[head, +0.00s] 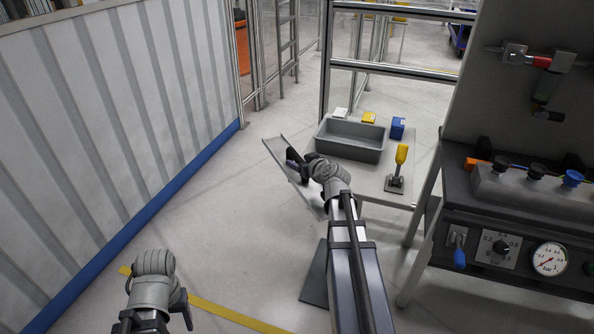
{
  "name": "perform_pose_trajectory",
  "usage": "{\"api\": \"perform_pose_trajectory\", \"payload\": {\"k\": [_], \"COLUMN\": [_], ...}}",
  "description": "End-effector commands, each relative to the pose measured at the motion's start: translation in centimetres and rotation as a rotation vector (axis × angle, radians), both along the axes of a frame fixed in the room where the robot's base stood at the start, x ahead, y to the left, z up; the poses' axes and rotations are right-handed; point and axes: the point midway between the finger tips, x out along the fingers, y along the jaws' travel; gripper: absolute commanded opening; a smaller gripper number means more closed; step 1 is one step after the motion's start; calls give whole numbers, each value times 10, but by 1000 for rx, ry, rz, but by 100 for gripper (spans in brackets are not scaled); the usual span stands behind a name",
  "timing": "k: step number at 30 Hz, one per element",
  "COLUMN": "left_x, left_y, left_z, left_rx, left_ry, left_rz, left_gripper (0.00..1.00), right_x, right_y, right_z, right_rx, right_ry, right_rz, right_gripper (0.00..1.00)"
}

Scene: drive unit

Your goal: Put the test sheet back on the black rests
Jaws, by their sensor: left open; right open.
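A thin grey sheet (273,149), which looks like the test sheet, is tilted beside the left edge of the grey table. My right gripper (293,160) is open, with its dark fingers overlapping the sheet in the picture. I cannot tell whether they touch it. My arm and gripper hide part of the sheet's right side. My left gripper (187,308) is open at the lower left, low in the picture and well away from the sheet. I cannot make out the black rests for certain.
The table (378,183) carries a grey bin (350,141), a yellow-handled clamp (400,160) and small white, yellow and blue items. A dark flat plate (315,278) shows beside my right arm. A control panel (500,245) stands right, a ribbed wall (110,110) left.

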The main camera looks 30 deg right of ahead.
Motion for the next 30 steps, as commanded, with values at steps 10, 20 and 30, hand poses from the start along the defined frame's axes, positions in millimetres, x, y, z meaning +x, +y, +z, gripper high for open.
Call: {"api": "perform_pose_trajectory", "payload": {"k": [10,20,30], "left_x": [0,0,0], "left_y": [0,0,0], "left_z": [-9,-9,-9], "left_rx": [0,0,0], "left_ry": [0,0,0], "left_rz": [0,0,0], "left_gripper": [64,64,64], "right_x": [24,23,23], "right_y": [-2,-2,-2], "right_z": [-9,-9,-9], "right_rx": [0,0,0], "right_ry": [0,0,0], "right_rz": [0,0,0], "right_gripper": [67,37,0]}}
